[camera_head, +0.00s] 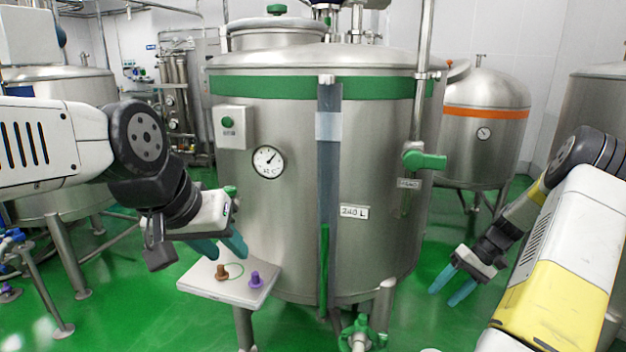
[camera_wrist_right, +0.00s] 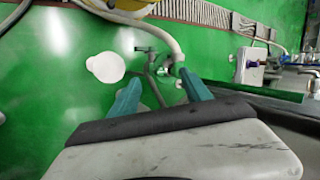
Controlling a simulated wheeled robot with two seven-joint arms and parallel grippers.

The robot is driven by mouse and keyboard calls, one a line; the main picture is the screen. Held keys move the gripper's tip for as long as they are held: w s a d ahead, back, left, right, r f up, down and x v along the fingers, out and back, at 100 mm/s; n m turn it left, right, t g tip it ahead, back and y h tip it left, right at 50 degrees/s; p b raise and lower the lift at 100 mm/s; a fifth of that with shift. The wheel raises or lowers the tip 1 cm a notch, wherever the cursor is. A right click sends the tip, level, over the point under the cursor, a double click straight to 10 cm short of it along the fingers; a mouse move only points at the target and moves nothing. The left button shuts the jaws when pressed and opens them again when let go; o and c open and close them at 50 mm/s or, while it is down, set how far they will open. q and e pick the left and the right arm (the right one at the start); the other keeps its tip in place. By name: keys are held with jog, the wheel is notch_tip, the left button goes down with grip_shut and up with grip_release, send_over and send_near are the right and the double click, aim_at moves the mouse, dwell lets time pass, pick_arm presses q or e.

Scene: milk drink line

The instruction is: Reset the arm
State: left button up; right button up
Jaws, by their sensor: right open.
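My left gripper (camera_head: 221,250) reaches in from the left over a small pale platform (camera_head: 205,287). Its two teal fingers are spread apart with nothing seen between them. A brown knob (camera_head: 222,272) and a purple knob (camera_head: 255,280) stand on the platform just below the fingertips. My right gripper (camera_head: 451,288) hangs at the right over the green floor, right of the big tank, with its fingers apart and empty. In the right wrist view its two teal fingers (camera_wrist_right: 162,92) point away over green floor, with nothing between them.
A large steel tank (camera_head: 300,215) with a gauge (camera_head: 268,161), a green band and a green valve handle (camera_head: 425,160) fills the middle. A smaller orange-banded tank (camera_head: 486,115) stands behind right. Clear green floor (camera_head: 440,325) lies below my right gripper.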

jog(key=s+a+r+t+h, duration=0.1)
jog(key=s+a+r+h, duration=0.15)
jog(key=a+r, duration=0.65)
jog(key=s+a+r+t+h, duration=0.1)
jog(key=s+a+r+h, duration=0.2)
jog(key=r, duration=0.9)
jog(key=s+a+r+t, duration=0.2)
jog(key=s+a+r, duration=0.1)
jog(key=s, duration=0.4)
jog(key=s+a+r+t, duration=0.3)
jog(key=s+a+r, duration=0.1)
jog(key=s+a, duration=0.2)
jog(key=shift+s+a+r+n, duration=0.25)
jog(key=shift+s+n, duration=0.15)
jog(key=shift+s, duration=0.2)
jog(key=shift+y, duration=0.25)
jog(key=shift+c, duration=0.5)
